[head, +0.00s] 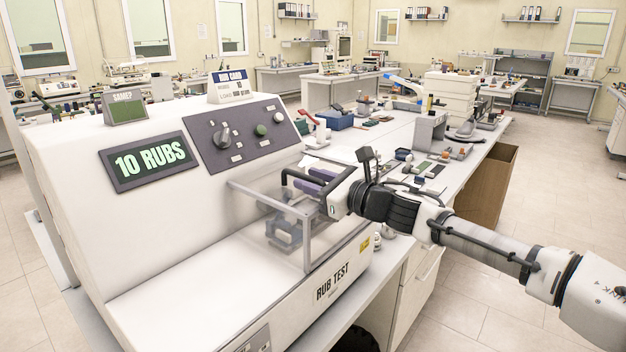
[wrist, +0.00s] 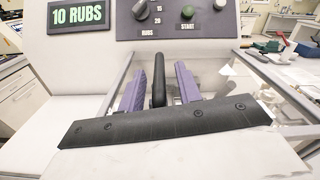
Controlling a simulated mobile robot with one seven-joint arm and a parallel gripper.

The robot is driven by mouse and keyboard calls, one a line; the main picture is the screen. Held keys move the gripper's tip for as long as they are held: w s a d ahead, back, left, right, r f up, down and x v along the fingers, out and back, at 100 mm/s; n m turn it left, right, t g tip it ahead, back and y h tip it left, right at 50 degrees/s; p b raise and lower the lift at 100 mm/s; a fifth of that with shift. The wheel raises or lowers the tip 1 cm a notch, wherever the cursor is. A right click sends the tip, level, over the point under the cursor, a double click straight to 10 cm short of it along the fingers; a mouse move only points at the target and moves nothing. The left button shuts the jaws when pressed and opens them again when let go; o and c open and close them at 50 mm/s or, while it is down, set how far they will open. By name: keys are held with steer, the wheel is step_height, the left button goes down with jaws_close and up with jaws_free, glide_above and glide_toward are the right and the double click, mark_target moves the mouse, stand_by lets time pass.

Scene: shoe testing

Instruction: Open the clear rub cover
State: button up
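The clear rub cover (head: 307,245) is a see-through box with a grey frame, sitting down on the right part of the white rub tester's deck. Its grey frame also shows in the wrist view (wrist: 283,92). A black bar handle (head: 287,179) is on the cover; in the wrist view the handle (wrist: 158,84) stands between my two purple fingers. My gripper (head: 318,181) is at the handle, its fingers on either side. In the wrist view my gripper (wrist: 160,76) is open, with a narrow gap on each side of the handle. A grey-blue block (head: 284,233) shows through the cover.
The rub tester's sloped face has a "10 RUBS" display (head: 150,161) and a panel with a dial (head: 222,136) and green start button (head: 261,130). A bench (head: 395,135) with small items lies behind my arm. The deck left of the cover is bare.

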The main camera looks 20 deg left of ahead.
jaws_close()
steer(key=shift+s, duration=0.1)
